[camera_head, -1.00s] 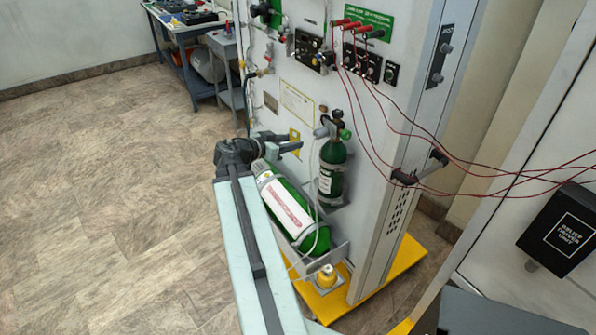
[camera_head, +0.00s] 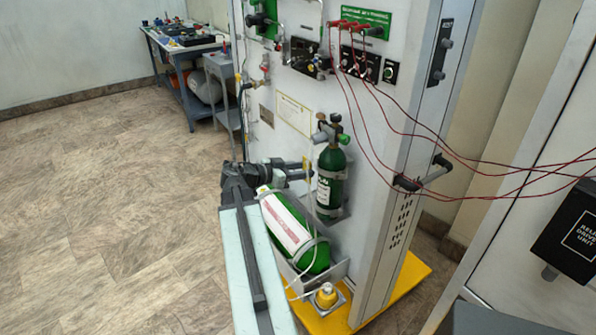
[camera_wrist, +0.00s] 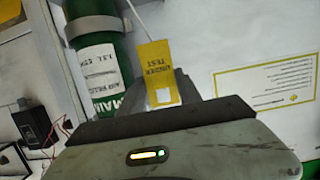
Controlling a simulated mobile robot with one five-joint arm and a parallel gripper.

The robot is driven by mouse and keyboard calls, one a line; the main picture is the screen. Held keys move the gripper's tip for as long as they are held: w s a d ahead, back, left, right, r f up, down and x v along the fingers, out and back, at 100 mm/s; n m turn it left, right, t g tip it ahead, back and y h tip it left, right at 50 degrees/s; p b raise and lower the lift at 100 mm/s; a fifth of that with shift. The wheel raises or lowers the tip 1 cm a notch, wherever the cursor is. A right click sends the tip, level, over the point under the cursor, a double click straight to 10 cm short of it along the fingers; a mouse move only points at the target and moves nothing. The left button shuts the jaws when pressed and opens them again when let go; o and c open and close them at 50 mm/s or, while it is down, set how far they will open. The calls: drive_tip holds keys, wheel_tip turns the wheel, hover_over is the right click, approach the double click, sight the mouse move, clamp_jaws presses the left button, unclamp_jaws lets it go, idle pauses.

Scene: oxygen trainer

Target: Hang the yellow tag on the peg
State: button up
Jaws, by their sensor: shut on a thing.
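The yellow tag (camera_wrist: 160,72) carries dark lettering, upside down in the wrist view, and has a thin string or wire at its upper end. My gripper (camera_wrist: 165,100) is shut on the tag's lower part in that view. In the head view my gripper (camera_head: 308,172) is in front of the white panel, just left of the upright green cylinder. Only a small sliver of the yellow tag (camera_head: 305,161) shows there, beside the jaws. I cannot make out the peg in either view.
The upright green cylinder (camera_head: 331,178) is close to the jaws. A larger green cylinder (camera_head: 290,228) lies tilted below my gripper. A yellow-bordered placard (camera_head: 293,115) is on the panel above. Red cables (camera_head: 385,150) hang at the right. The floor at left is clear.

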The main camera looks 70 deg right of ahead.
drive_tip(key=b+x, duration=0.1)
drive_tip(key=x, duration=0.6)
drive_tip(key=shift+r, duration=0.25)
idle(0.3)
idle(0.5)
drive_tip(key=o, duration=1.4)
drive_tip(key=p+v, duration=0.1)
drive_tip(key=v, duration=0.6)
drive_tip(key=shift+w+a+r+p, duration=0.1)
drive_tip(key=shift+w+a+p, duration=0.1)
drive_tip(key=shift+a+p, duration=0.15)
